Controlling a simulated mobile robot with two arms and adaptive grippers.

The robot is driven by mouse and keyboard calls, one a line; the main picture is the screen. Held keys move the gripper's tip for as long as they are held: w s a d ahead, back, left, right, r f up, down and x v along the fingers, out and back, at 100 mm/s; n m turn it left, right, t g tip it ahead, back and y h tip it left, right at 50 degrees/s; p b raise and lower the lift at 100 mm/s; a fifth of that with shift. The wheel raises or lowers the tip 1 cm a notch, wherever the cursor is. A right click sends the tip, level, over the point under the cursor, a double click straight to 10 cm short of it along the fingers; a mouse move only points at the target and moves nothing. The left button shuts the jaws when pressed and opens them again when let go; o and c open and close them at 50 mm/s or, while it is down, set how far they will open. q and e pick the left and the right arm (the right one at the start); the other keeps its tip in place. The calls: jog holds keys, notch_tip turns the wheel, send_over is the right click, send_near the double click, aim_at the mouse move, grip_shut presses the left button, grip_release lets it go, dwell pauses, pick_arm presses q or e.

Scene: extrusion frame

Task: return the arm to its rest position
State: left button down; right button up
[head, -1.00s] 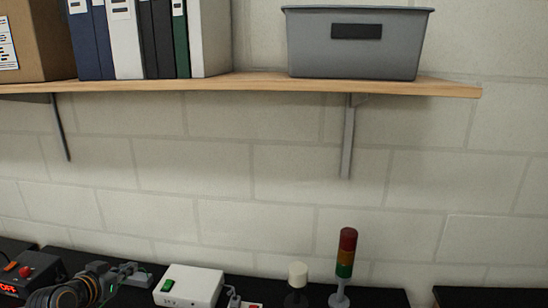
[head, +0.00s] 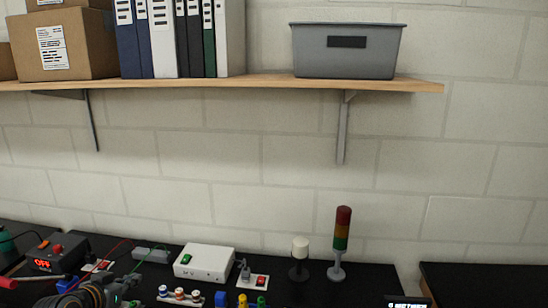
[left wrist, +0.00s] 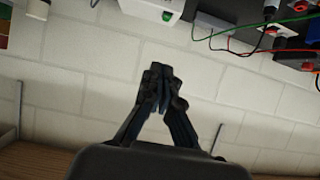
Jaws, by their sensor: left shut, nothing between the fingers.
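My left arm enters the head view at the bottom left, low over the dark bench. Its gripper (head: 126,283) is dark and small there, against the bench items. In the left wrist view my left gripper (left wrist: 160,75) is clear, with its two dark fingers brought together at the tips and nothing between them. Behind the fingers is the pale block wall (left wrist: 85,85), and they look apart from everything around. My right gripper is in neither view.
The bench holds a white box (head: 204,262), a stack light (head: 341,240), a white-capped lamp (head: 299,258) and a power supply (head: 48,262) with wires. Above, a wooden shelf (head: 260,86) carries binders, cardboard boxes and a grey bin (head: 346,55).

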pick_arm(q)
jog(key=s+d+f+g, duration=0.2)
jog(key=s+d+f, duration=0.25)
jog(key=s, duration=0.35)
jog(key=s+d+f+g+y, duration=0.1)
jog(key=s+d+f+g, duration=0.1)
jog(key=s+d+f, duration=0.5)
jog(key=s+d+f+g, duration=0.2)
jog(key=s+f+g, duration=0.15)
jog(key=s, duration=0.65)
jog(key=s+d+g, duration=0.1)
jog(key=s+d, duration=0.1)
jog(key=s, duration=0.9)
notch_tip(320, 180, down, 32)
jog(key=g+b, duration=0.2)
jog(key=b, duration=0.4)
jog(key=s+a+f+b, duration=0.3)
jog(key=s+f+b, duration=0.2)
jog(key=s+f, duration=1.3)
notch_tip(320, 180, down, 4)
jog(key=shift+m+g+y, duration=0.3)
jog(key=shift+g+y, duration=0.05)
jog(key=shift+y, duration=0.05)
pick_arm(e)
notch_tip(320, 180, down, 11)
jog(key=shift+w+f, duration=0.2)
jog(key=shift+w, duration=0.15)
